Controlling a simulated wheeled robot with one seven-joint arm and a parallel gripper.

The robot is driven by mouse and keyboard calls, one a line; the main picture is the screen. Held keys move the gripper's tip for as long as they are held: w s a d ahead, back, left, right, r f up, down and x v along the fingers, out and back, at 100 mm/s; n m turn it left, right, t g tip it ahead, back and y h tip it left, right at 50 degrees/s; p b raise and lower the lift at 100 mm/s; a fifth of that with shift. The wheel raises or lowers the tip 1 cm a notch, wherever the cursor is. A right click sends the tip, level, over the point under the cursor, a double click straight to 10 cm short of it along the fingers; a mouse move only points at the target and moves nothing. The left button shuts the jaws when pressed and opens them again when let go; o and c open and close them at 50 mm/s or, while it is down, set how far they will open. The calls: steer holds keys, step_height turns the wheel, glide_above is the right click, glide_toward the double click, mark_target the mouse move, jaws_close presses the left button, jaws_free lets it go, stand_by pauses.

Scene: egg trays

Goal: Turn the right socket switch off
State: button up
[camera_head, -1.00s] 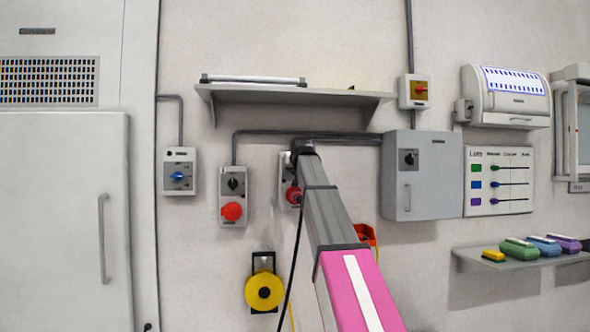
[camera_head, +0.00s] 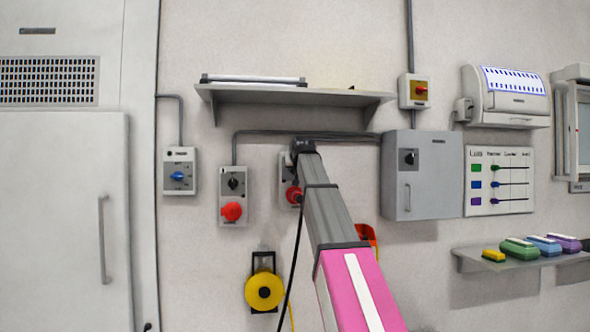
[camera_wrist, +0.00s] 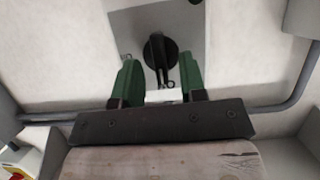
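The right socket (camera_head: 284,182) is a grey wall box with a red plug (camera_head: 293,195) low on it. Its upper part is hidden behind my arm in the head view. In the wrist view, which looks upside down, the socket's plate (camera_wrist: 205,45) carries a round black switch knob (camera_wrist: 160,60) with a raised grip bar. My gripper (camera_wrist: 159,68) is open, with a green finger on each side of the knob and visible gaps between. I cannot tell how deep the fingertips reach. The left socket (camera_head: 223,190) has a black knob and a red plug.
A shelf (camera_head: 290,96) and a conduit (camera_head: 265,133) run above the sockets. A grey cabinet (camera_head: 420,190) stands to the right, a blue-knobbed switch box (camera_head: 180,185) to the left. A yellow reel (camera_head: 264,291) hangs below. A black cable hangs beside my arm.

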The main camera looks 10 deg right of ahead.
steer(key=v, duration=0.9)
steer(key=shift+s, duration=0.35)
steer(key=shift+r, duration=0.1)
